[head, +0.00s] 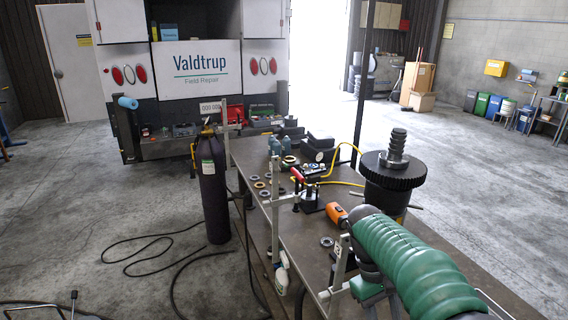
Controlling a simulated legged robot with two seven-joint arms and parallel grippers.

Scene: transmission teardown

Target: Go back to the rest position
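A green ribbed arm section (420,265), which looks like my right arm, comes in from the lower right over the near end of the workbench (305,250). I cannot make out gripper fingers at its end. My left arm and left gripper do not show. A large dark gear on an upright threaded shaft (393,170) stands at the bench's right side. A small black fixture with a red part (308,190) stands at mid bench. Several rings and small gears (262,185) lie at the left side of the bench top.
An orange-and-black tool (337,213) lies beside the arm. A dark gas cylinder (213,185) stands left of the bench, with black hoses (160,250) on the floor. A service truck (200,70) is behind. A dark upright post (362,80) rises behind the bench. The left floor is mostly open.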

